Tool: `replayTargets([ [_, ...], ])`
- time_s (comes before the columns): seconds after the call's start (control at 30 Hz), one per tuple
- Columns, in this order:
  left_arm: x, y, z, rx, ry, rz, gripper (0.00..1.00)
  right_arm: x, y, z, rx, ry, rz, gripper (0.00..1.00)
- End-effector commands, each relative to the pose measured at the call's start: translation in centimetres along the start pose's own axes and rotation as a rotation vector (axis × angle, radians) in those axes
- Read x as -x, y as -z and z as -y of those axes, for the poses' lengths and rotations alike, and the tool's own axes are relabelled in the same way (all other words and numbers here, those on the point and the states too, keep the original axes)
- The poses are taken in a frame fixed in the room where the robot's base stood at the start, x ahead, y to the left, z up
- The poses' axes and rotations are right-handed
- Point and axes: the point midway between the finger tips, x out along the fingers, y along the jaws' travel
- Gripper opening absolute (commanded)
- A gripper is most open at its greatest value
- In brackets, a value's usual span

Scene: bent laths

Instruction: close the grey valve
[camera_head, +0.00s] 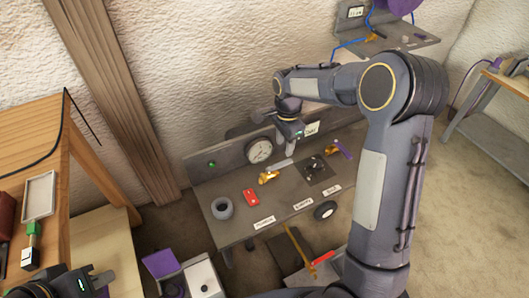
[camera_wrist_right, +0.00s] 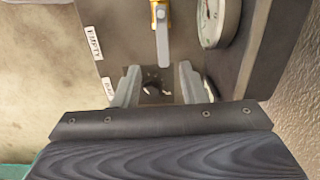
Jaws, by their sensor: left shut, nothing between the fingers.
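The grey valve (camera_head: 268,177) has a brass body and a long flat grey handle; it sits on the grey bench panel, left of a dark square plate. In the right wrist view its grey handle (camera_wrist_right: 164,48) lies just beyond the fingertips, apart from them. My right gripper (camera_head: 290,138) is over the rear of the panel, near the handle; in the wrist view its two fingers (camera_wrist_right: 158,70) are spread with nothing held. My left gripper (camera_head: 103,279) is at the lower left, away from the panel, shut and mostly cut off by the frame.
A black knob on the square plate (camera_head: 328,178) shows between my right fingers in the wrist view. A round gauge (camera_head: 259,150), a red part (camera_head: 250,197), a grey ring (camera_head: 222,208) and a purple-handled valve (camera_head: 342,149) are nearby. A wooden table (camera_head: 75,150) stands left.

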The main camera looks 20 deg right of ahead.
Motion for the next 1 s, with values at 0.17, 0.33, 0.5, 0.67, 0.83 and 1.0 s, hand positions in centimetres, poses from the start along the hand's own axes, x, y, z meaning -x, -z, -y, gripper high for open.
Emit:
replayTargets([
  [0.17, 0.0, 0.0, 0.0, 0.0, 0.0, 0.0, 0.0, -1.6, 0.0, 0.4, -0.023, -0.01, -0.007, 0.38],
  [0.33, -0.3, -0.1, 0.1, 0.0, 0.0, 0.0, 0.0, -4.3, 0.0, 0.3, -0.022, -0.011, -0.007, 0.38],
  [0.5, -0.4, -0.2, 0.2, 0.0, 0.0, 0.0, 0.0, -6.8, 0.0, 0.2, -0.02, -0.011, -0.005, 0.38],
  [0.67, -0.4, -0.2, 0.2, 0.0, 0.0, 0.0, 0.0, -8.0, 0.0, 0.3, -0.02, -0.009, -0.006, 0.38],
  [0.83, -0.4, -0.2, 0.2, 0.0, 0.0, 0.0, 0.0, -8.2, 0.0, 0.3, -0.02, -0.006, -0.006, 0.38],
  [1.0, -0.4, -0.2, 0.2, 0.0, 0.0, 0.0, 0.0, -8.2, 0.0, 0.3, -0.02, -0.007, -0.006, 0.33],
])
